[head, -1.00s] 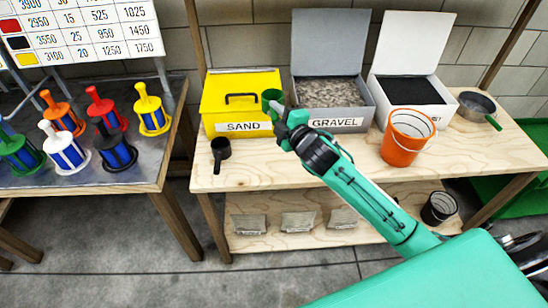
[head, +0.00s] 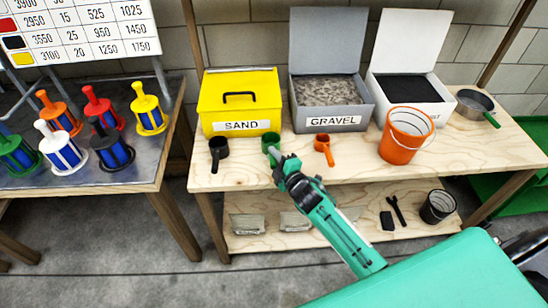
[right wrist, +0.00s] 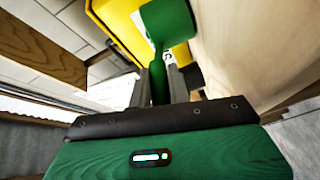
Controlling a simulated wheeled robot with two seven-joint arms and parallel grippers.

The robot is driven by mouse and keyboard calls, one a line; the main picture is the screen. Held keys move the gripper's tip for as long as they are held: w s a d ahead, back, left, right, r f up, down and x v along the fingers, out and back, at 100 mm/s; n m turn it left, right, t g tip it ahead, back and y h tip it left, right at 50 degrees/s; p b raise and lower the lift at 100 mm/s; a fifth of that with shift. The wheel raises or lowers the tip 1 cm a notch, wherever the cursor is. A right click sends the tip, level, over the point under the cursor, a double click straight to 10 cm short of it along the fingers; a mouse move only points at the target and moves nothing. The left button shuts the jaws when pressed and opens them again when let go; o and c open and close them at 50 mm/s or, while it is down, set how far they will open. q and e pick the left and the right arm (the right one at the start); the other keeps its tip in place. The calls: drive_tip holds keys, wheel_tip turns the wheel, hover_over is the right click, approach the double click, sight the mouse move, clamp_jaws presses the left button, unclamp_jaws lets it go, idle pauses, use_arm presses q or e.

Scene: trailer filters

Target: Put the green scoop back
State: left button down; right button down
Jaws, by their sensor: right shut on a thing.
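The green scoop (head: 270,141) is at the bench top in front of the gap between the yellow sand box and the grey gravel box. It lies between the black scoop (head: 219,150) and the orange scoop (head: 323,148). My right gripper (head: 279,160) is shut on its handle. In the right wrist view the green scoop (right wrist: 170,27) has its cup beyond the fingertips (right wrist: 162,75), with the handle between the fingers. I cannot tell whether the scoop touches the wood. My left gripper is not in view.
The yellow sand box (head: 240,103) is closed; the gravel box (head: 328,104) and white box (head: 413,101) are open. An orange bucket (head: 405,138) and a pan (head: 474,104) stand to the right. Coloured filters (head: 62,148) stand on the left table (head: 140,172).

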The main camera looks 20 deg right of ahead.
drive_tip(key=shift+f, duration=0.2)
drive_tip(key=shift+f, duration=0.15)
drive_tip(key=c, duration=1.4)
unclamp_jaws()
drive_tip(key=shift+o, duration=0.4)
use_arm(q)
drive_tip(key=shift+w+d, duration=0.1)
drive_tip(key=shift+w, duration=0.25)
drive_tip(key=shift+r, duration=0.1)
